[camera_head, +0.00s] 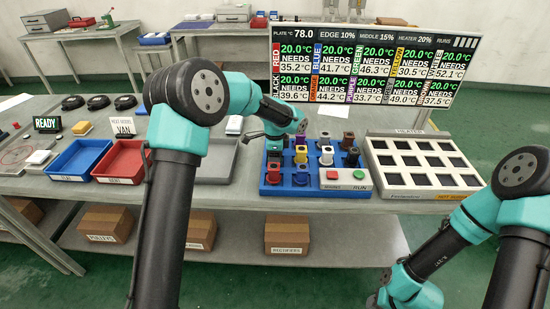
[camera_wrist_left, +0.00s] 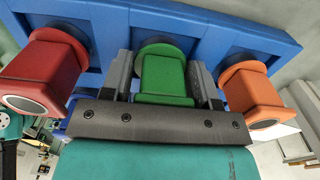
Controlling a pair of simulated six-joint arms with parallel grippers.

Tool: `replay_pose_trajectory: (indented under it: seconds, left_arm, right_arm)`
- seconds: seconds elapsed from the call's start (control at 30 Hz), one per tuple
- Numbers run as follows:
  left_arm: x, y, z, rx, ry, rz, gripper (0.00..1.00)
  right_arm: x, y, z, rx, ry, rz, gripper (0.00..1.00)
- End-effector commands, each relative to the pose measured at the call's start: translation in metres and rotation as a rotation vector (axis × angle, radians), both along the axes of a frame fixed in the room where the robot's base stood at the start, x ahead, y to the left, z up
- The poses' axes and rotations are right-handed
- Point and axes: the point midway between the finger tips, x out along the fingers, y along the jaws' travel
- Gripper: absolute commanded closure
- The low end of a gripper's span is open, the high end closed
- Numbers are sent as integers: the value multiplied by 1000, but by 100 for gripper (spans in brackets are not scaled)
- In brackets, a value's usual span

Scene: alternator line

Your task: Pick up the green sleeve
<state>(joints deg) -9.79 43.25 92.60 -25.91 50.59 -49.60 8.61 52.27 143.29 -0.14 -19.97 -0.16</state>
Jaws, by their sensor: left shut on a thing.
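The green sleeve (camera_wrist_left: 165,77) is between the two fingers of my left gripper (camera_wrist_left: 164,85) in the left wrist view. The fingers are shut on its sides. Its far end is at the blue rack (camera_wrist_left: 115,18), in line with a red sleeve (camera_wrist_left: 42,72) on the left and an orange sleeve (camera_wrist_left: 250,95) on the right. I cannot tell whether it is clear of its seat. In the head view my left gripper (camera_head: 277,141) is over the rack's back left part and hides the green sleeve.
The rack (camera_head: 267,186) holds several other sleeves close by, with red and green buttons at its front right. The heater tray (camera_head: 425,191) stands to its right. Grey (camera_head: 213,174), red (camera_head: 121,178) and blue (camera_head: 75,177) bins stand left. A temperature board (camera_head: 365,72) rises behind.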

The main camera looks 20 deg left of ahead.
Motion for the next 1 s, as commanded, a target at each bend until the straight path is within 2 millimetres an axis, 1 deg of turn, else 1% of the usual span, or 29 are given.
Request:
replay_pose_trajectory:
  seconds: [0.17, 0.27, 0.37, 0.47, 0.7, 0.8, 0.9, 1.0]
  left_arm:
    - [0, 0, 2, 0, -1, 0, 81]
    - [1, 0, 7, 0, -2, 1, 81]
    - [1, 0, 18, 0, -4, 1, 81]
    - [1, 0, 33, 0, -4, -1, 81]
    - [1, 0, 77, 0, -3, 1, 81]
    - [0, 0, 90, 0, -1, 1, 81]
    - [0, 0, 98, 0, 0, 0, 81]
    - [0, 0, 101, 1, 1, 0, 81]
  right_arm:
    - [0, 0, 0, 0, 0, 0, 57]
    - [0, 0, 0, 0, 0, 0, 57]
    - [0, 0, 0, 0, 0, 0, 57]
    - [0, 0, 0, 0, 0, 0, 57]
    - [0, 0, 0, 0, 0, 0, 57]
    - [0, 0, 0, 0, 0, 0, 57]
    - [0, 0, 0, 0, 0, 0, 57]
    - [0, 0, 0, 0, 0, 0, 57]
